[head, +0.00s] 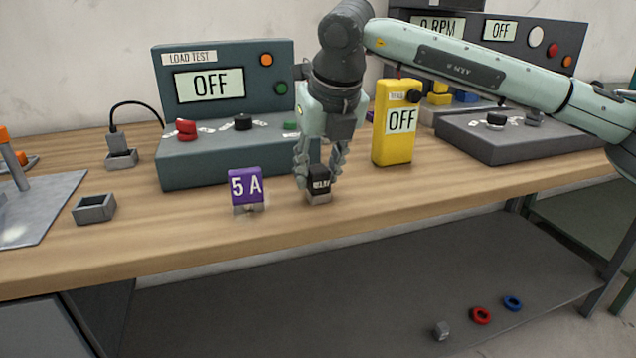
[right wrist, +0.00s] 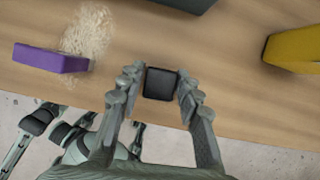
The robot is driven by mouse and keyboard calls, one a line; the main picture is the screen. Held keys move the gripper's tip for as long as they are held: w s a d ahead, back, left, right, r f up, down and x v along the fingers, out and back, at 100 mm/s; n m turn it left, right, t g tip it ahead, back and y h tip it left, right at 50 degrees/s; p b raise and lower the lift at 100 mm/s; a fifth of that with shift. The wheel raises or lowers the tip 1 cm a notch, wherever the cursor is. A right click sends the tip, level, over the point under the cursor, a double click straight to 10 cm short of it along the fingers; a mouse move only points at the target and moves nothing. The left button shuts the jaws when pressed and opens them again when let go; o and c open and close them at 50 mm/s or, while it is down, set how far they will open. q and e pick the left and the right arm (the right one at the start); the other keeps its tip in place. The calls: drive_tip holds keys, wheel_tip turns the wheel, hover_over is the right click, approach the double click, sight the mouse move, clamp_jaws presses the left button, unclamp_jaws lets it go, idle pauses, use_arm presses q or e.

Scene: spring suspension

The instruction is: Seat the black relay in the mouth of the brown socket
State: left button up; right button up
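The black relay (head: 319,182) with white lettering stands upright near the front of the wooden bench, on a small grey base (head: 319,198). My right gripper (head: 320,177) points down with a finger on each side of the relay. In the right wrist view, the relay's dark top (right wrist: 161,84) lies between the fingertips (right wrist: 159,82), with almost no gap at either side. My left gripper is out of view. I cannot make out a brown socket in either view.
A purple 5A block (head: 246,187) stands left of the relay. An empty grey holder (head: 95,208) is further left. The load test console (head: 228,147) is behind, and a yellow meter (head: 397,125) is at the right. The bench between them is clear.

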clamp_jaws()
drive_tip(key=shift+r, duration=0.1)
